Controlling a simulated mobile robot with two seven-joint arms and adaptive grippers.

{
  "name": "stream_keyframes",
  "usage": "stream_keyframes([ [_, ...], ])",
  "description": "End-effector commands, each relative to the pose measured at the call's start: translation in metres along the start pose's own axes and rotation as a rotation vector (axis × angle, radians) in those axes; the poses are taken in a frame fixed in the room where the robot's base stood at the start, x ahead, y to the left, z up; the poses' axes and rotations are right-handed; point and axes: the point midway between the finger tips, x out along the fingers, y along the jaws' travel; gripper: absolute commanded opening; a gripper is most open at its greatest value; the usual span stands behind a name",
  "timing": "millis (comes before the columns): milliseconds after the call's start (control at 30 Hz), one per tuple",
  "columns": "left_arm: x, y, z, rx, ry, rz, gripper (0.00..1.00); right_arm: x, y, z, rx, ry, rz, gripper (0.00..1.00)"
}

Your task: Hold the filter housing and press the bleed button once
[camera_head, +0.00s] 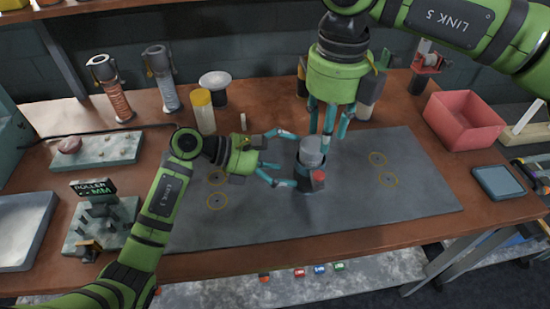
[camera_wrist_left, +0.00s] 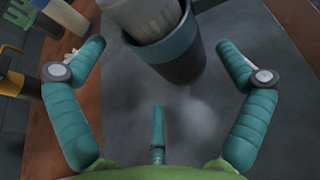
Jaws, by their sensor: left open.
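The filter housing (camera_head: 311,155) stands on the grey mat, a dark cup with a pale grey cylinder in its top. A red button (camera_head: 319,176) shows on its front right side. My left gripper (camera_head: 292,160) is open and comes from the left, its fingers reaching toward both sides of the housing. In the left wrist view the housing (camera_wrist_left: 178,55) lies ahead between the spread fingers (camera_wrist_left: 160,60), with gaps on both sides. My right gripper (camera_head: 328,135) points down above and behind the housing; its fingertips partly overlap it, so contact and opening are unclear.
The grey mat (camera_head: 400,205) is mostly clear around the housing. A red bin (camera_head: 463,122) and a dark tablet-like pad (camera_head: 498,182) lie at right. A yellow-capped cylinder (camera_head: 203,112), a white-topped spool (camera_head: 215,82) and metal-framed tubes (camera_head: 112,92) stand at the back left.

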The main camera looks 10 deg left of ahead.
Motion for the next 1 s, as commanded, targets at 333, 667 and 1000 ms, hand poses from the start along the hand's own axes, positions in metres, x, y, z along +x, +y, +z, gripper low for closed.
stream_keyframes([
  [333,0.040,0.000,0.001,-0.001,-0.002,-0.001,1.00,0.000,0.000,0.000,0.000,0.000,0.000,0.39],
  [667,0.042,0.000,0.000,-0.001,0.000,0.000,0.92,0.000,0.000,0.000,0.000,0.000,0.000,0.39],
  [1000,0.042,0.000,0.000,-0.001,0.001,0.000,0.49,0.002,-0.001,0.000,0.034,0.000,-0.001,0.00],
])
